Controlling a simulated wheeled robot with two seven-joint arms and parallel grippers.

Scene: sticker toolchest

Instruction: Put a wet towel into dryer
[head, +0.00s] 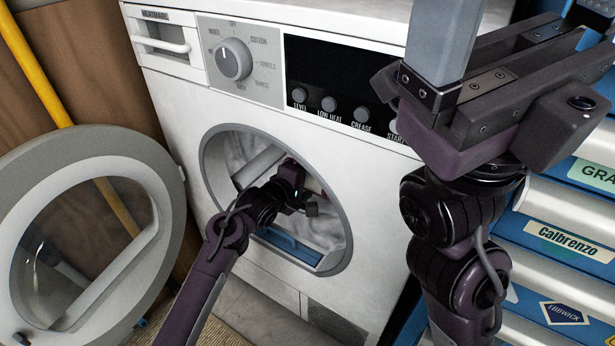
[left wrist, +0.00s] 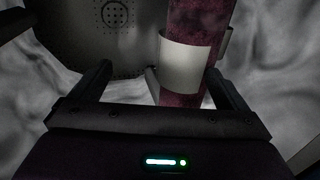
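The white dryer (head: 180,110) has its round door (head: 90,220) swung open to the left. My left gripper (head: 300,195) reaches through the round opening into the grey drum. In the left wrist view my left gripper (left wrist: 164,82) has its fingers wide apart. A dark red rolled towel (left wrist: 196,22) with a white band stands ahead of them, nearer the right finger, inside the drum. Its lower end is partly hidden by my gripper; contact is not clear. My right gripper (head: 505,65) is raised in front of the dryer's right side, fingers apart, empty; its tips are out of frame.
A blue toolchest (head: 560,240) with labelled drawers stands right of the dryer. A yellow pole (head: 38,65) leans against the brown wall at left, behind the door. The dial (head: 233,60) and buttons are on the dryer's upper front.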

